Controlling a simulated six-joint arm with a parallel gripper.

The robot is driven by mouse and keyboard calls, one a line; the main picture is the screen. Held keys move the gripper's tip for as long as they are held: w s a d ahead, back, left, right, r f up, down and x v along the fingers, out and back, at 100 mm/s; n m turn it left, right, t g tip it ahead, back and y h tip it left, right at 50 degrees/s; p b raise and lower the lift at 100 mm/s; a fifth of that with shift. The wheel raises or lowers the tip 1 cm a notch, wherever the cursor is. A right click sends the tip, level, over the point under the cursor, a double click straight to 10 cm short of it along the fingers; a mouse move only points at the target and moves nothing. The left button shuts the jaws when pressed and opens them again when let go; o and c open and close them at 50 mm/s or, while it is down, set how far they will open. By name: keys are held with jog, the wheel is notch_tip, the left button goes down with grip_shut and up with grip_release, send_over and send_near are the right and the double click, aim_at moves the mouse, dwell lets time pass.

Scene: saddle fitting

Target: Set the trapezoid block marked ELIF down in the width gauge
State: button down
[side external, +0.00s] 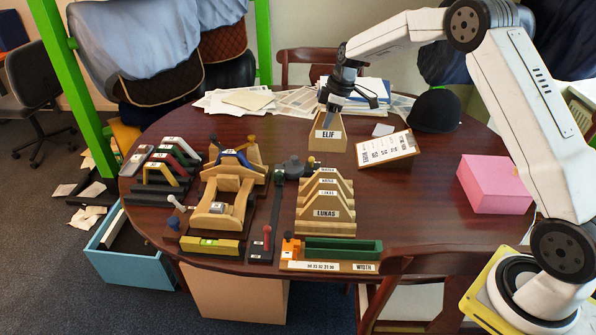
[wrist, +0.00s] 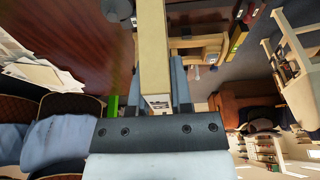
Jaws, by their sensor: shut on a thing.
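The tan trapezoid block marked ELIF (side external: 327,134) is at the middle back of the table in the side view, upright with its label facing the camera. My gripper (side external: 335,104) is shut on its narrow top. In the wrist view the block (wrist: 153,50) runs as a tan bar between my gripper's fingers (wrist: 158,90). I cannot tell whether its base touches the table. The width gauge (side external: 364,267), labelled WIDTH, lies at the table's front edge, with a green bar (side external: 343,246), an orange end piece and a number strip. The gauge is well apart from the block.
Trapezoid blocks marked LUKAS (side external: 326,213) and others stand in a row behind the gauge. Left are a wooden fixture (side external: 222,205) and a rack of coloured saddles (side external: 163,165). A clipboard (side external: 387,148), papers and a pink box (side external: 494,184) lie around. Table right of the row is clear.

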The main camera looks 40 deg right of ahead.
jog(key=s+a, duration=1.3)
jog(key=s, duration=0.6)
jog(key=shift+d+x, duration=0.2)
jog(key=shift+x, duration=1.1)
jog(key=shift+d+x, duration=0.2)
jog(key=shift+x, duration=1.15)
jog(key=shift+s+f, duration=0.15)
jog(key=shift+f, duration=0.1)
notch_tip(320, 180, down, 7)
jog(key=shift+r, duration=0.15)
jog(key=shift+f, duration=1.8)
dwell(0.9)
